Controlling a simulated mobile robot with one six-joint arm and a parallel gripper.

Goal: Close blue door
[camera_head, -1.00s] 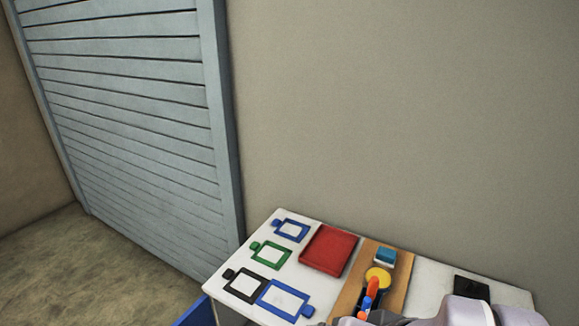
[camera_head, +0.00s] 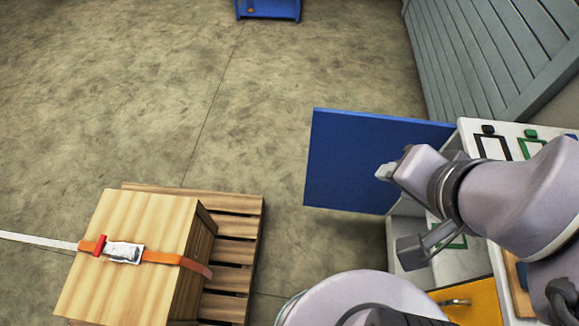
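The blue door (camera_head: 345,160) stands swung out from the white cabinet (camera_head: 470,265), with its broad flat face toward me. The cabinet's inside shows beside the door, with a green mark in it. My gripper (camera_head: 388,172) is in front of the door's right part and covers some of it. Whether it touches the door cannot be seen, and its fingers are too small and overlapped to tell open from shut.
A strapped wooden crate (camera_head: 120,240) sits on a pallet (camera_head: 238,225) at lower left. A yellow door (camera_head: 470,303) is low on the cabinet. A grey slatted shutter (camera_head: 490,50) is at upper right. A blue object (camera_head: 268,10) stands far back. Floor left of the door is clear.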

